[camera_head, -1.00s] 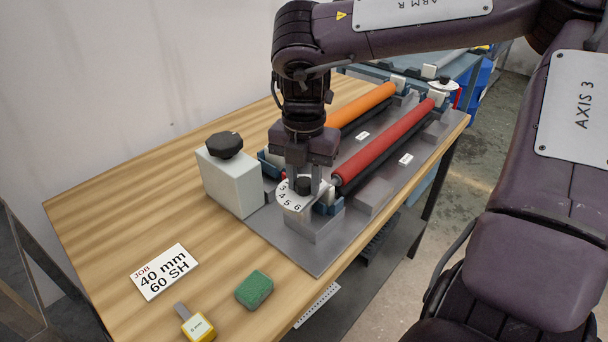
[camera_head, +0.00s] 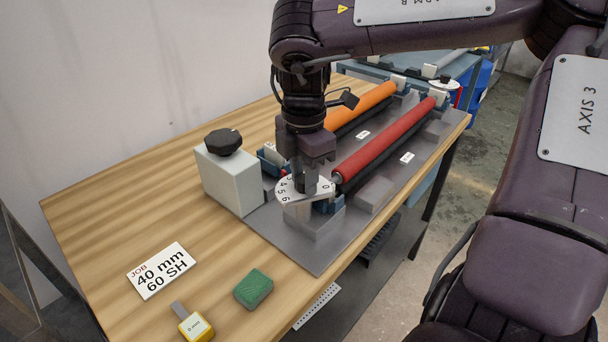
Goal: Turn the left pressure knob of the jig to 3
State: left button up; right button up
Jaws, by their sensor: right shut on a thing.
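The jig (camera_head: 268,237) is a grey metal plate on the wooden table, bearing an orange roller (camera_head: 361,105) and a red roller (camera_head: 388,142). Its near pressure knob has a white numbered dial (camera_head: 291,195) on a grey block. The digits 4, 5 and 6 face the left and front, and 0 faces right. My right gripper (camera_head: 306,188) points down over the dial, shut on the knob at its centre, and hides part of it. Another white dial (camera_head: 444,85) shows at the far end of the jig. My left gripper is not in view.
A grey box with a black knob (camera_head: 223,142) stands left of the dial. A job card (camera_head: 162,270) reading 40 mm, 60 SH, a green sponge (camera_head: 253,289) and a yellow gauge block (camera_head: 195,326) lie on the near table. The table's left part is clear.

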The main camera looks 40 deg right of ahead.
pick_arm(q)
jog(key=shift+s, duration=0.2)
pick_arm(e)
jog(key=o, duration=0.9)
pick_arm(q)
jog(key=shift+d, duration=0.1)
pick_arm(e)
jog(key=shift+o, duration=0.4)
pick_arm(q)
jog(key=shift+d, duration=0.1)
pick_arm(e)
jog(key=shift+r, duration=0.1)
notch_tip(320, 180, up, 6)
jog(key=shift+r+p, duration=0.2)
jog(key=shift+p, duration=0.1)
jog(key=shift+r, duration=0.65)
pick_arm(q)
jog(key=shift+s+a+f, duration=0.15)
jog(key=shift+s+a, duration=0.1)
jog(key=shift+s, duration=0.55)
